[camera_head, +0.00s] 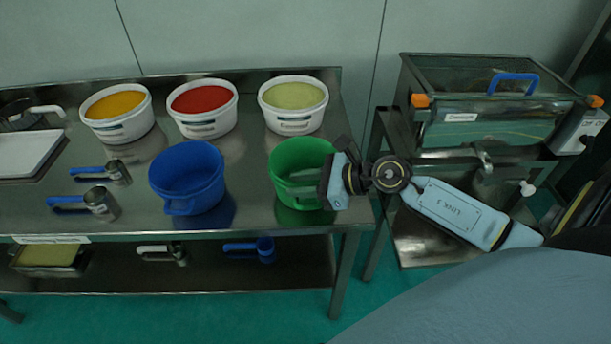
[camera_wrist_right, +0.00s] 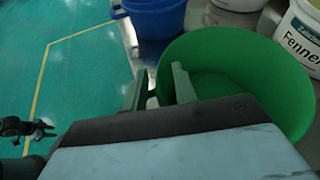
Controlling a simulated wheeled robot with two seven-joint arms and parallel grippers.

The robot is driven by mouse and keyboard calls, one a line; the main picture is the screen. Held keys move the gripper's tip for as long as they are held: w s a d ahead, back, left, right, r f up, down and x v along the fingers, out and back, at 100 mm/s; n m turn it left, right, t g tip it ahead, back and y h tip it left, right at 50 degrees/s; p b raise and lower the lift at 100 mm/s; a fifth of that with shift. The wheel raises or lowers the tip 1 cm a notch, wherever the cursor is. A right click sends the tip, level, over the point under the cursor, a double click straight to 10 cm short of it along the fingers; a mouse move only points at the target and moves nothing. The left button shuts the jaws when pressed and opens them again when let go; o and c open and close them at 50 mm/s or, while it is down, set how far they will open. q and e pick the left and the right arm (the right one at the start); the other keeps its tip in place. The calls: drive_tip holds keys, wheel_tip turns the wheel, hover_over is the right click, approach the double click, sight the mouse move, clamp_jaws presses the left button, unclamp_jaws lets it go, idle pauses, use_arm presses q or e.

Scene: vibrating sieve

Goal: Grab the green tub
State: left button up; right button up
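The green tub (camera_head: 292,160) is an open, empty-looking round tub on the steel table, right of the blue tub (camera_head: 190,178). My right gripper (camera_head: 323,186) is at the tub's right side, and its body covers part of the rim there. In the right wrist view the green tub (camera_wrist_right: 250,72) fills the right side. The two fingers of my right gripper (camera_wrist_right: 160,84) stand apart there, one outside the wall and one over the inside, with the rim between them. Whether either finger touches the wall cannot be told.
White tubs of orange (camera_head: 116,112), red (camera_head: 203,110) and pale green (camera_head: 293,104) contents stand at the back. Metal scoops (camera_head: 101,203) and a white tray (camera_head: 30,152) lie left. The sieve machine (camera_head: 480,105) stands right. A lower shelf (camera_head: 205,278) holds more scoops.

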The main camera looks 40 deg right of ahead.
clamp_jaws()
idle(1.4)
